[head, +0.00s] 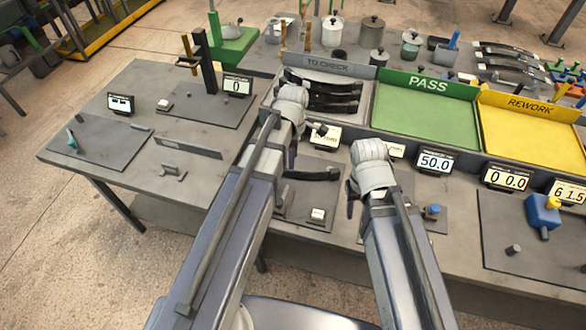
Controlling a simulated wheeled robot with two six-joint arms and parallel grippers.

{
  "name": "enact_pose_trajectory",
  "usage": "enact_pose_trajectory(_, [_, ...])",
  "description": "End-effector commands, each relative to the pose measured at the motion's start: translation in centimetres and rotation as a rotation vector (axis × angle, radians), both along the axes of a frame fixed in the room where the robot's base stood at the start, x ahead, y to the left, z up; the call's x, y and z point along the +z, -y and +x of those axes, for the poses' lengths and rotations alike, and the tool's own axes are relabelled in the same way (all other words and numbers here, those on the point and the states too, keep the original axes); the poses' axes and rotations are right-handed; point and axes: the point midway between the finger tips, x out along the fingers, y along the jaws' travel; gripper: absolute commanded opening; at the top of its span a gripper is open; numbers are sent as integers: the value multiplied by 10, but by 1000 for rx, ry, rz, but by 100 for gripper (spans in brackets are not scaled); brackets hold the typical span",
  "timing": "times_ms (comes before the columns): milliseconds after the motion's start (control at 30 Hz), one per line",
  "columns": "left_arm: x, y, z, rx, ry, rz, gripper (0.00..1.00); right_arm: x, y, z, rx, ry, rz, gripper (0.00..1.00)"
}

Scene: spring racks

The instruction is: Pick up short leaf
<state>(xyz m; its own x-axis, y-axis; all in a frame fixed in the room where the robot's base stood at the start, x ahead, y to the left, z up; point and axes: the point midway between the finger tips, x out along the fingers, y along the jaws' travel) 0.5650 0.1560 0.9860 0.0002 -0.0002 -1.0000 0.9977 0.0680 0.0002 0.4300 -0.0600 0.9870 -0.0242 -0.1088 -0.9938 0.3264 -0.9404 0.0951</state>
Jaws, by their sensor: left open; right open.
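Several dark, curved leaves (332,98) lie stacked in the grey bin labelled TO CHECK (366,92). Another dark leaf (318,175) lies on a grey plate on the table, between my two arms; I cannot tell whether it is the short one. My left gripper (292,154) hangs below its white wrist, just above and left of that leaf, and is open with nothing seen in it. My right gripper (351,204) is open, to the right of the leaf and lower in the picture. The wrists hide most of both grippers' fingers.
A green PASS bin (425,118) and a yellow REWORK bin (525,132) stand to the right. Several displays, one reading 50.0 (435,161), line the bins' front. A dark post stand (207,65) rises at left. The left tabletop has free room.

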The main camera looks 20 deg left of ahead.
Motion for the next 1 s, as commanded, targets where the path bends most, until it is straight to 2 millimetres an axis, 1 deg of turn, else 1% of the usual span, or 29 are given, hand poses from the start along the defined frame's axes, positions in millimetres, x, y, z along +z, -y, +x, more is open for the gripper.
enact_pose_trajectory(200, [-20,0,0,-3,0,0,46,-20,0,0,0,0,0,50])
enact_pose_trajectory(300, [-27,0,1,-3,0,0,46,-27,0,0,-1,0,0,50])
enact_pose_trajectory(467, [-26,0,1,-4,0,0,46,-26,0,0,-1,0,0,50])
enact_pose_trajectory(567, [-30,-1,1,-4,0,0,46,-30,0,0,-1,0,0,50])
enact_pose_trajectory(667, [-38,-3,3,-4,0,0,46,-38,0,0,-1,0,0,50])
enact_pose_trajectory(867, [-63,-8,9,-3,0,0,46,-63,0,0,-1,0,0,50])
enact_pose_trajectory(1000, [-77,-7,8,-4,0,0,46,-77,0,0,-1,0,0,50])
